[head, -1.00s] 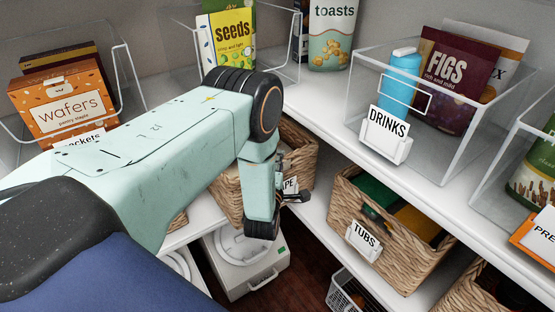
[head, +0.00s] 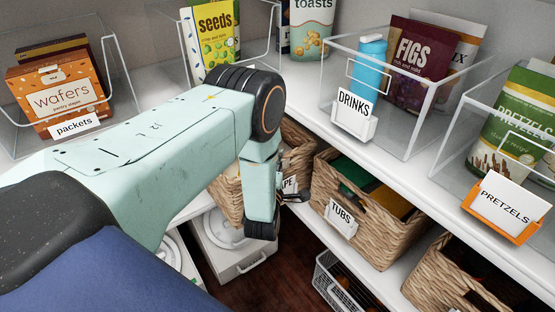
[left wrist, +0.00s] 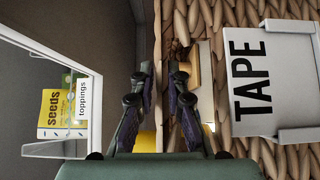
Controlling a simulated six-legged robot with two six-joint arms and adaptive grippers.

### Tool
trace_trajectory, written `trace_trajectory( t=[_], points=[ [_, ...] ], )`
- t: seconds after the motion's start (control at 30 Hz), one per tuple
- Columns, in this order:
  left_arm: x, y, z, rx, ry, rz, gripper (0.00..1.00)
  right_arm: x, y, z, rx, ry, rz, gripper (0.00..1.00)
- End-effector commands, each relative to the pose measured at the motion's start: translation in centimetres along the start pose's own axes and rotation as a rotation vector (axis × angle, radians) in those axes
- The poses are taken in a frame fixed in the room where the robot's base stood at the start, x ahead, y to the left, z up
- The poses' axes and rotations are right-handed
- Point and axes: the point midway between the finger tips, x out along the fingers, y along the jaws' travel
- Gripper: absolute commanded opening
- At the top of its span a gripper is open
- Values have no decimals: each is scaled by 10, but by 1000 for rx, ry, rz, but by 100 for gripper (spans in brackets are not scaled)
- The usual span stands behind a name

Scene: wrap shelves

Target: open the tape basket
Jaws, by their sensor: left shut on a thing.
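The tape basket (head: 228,198) is a tan woven basket on the lower shelf, largely hidden behind my left arm in the head view. Only the end of its label, "PE" (head: 290,185), shows there. In the left wrist view the woven front (left wrist: 225,95) and the white TAPE label (left wrist: 268,80) fill the right side. My left gripper (head: 295,196) is at the basket's front beside the label. In the left wrist view its dark fingers (left wrist: 163,98) are at the opening in the weave, shut on the basket. Yellow and pale contents show behind them. My right gripper is out of view.
The TUBS basket (head: 378,232) stands close on the right. Clear bins with DRINKS (head: 355,110) and PRETZELS (head: 508,205) labels are on the shelf above. White lidded boxes (head: 235,250) and a wire basket (head: 335,290) are below. Dark floor is open between them.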

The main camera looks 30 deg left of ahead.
Motion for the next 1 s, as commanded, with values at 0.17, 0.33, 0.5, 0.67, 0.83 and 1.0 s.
trace_trajectory(
  t=[0.17, 0.33, 0.5, 0.67, 0.83, 1.0],
  points=[
    [3, 3, 0, -2, -2, 7, 0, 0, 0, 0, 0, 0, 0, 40],
    [4, 3, -1, -2, -2, 8, 0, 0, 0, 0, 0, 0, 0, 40],
    [4, 3, -1, -2, -1, 8, 23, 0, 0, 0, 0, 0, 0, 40],
    [2, 2, -1, -1, 0, 5, 37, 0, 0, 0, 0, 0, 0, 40],
    [1, 1, 0, -1, 0, 4, 38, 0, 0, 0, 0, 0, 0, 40],
    [-2, 1, 0, -1, 1, 3, 38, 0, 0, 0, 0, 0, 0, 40]
  ],
)
